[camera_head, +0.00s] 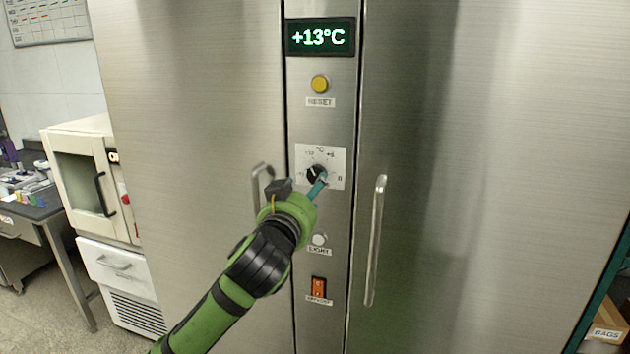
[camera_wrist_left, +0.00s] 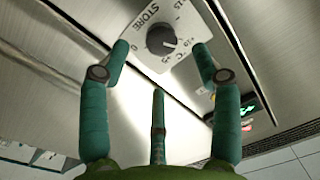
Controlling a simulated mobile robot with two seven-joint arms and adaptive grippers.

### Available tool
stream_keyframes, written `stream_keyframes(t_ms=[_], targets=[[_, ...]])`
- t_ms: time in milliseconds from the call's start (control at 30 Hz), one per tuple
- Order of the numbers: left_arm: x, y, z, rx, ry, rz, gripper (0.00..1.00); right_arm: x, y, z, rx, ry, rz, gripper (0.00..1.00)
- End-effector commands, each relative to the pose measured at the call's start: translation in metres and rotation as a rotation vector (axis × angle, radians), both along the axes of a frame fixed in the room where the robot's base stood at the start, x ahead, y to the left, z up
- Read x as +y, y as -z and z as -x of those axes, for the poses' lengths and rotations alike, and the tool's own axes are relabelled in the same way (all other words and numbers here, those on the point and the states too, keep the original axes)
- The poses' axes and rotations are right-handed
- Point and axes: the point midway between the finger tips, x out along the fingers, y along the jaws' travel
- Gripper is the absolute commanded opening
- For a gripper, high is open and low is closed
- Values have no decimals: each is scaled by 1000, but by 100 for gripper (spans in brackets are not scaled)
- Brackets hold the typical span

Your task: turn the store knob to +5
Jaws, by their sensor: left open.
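The store knob (camera_head: 317,174) is a round dark knob on a white dial plate (camera_head: 336,157) on the steel cabinet's centre strip. In the left wrist view the knob (camera_wrist_left: 160,40) shows with STORE and a numbered scale around it; its pale mark points to the right of that picture, near the +10 print. A green display (camera_head: 321,37) above reads +13°C. My left gripper (camera_head: 318,187) is at the dial, partly covering its lower left. In the wrist view its fingers (camera_wrist_left: 159,65) are spread on both sides of the knob, apart from it. My right gripper is out of view.
A yellow RESET button (camera_head: 320,84) sits above the dial. A white LIGHT button (camera_head: 319,240) and an orange rocker switch (camera_head: 319,288) sit below. Vertical door handles, right (camera_head: 375,240) and left (camera_head: 257,188), flank the strip. A white oven-like unit (camera_head: 90,180) stands at left.

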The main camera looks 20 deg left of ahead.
Motion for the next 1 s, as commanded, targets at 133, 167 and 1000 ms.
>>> stream_keyframes(t_ms=[133,167,1000], targets=[[1,-4,-14,-2,-3,-1,64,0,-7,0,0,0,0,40],[1,-4,-18,-2,-3,-1,64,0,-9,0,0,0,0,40],[1,-1,-68,-2,1,0,24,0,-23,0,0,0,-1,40]])
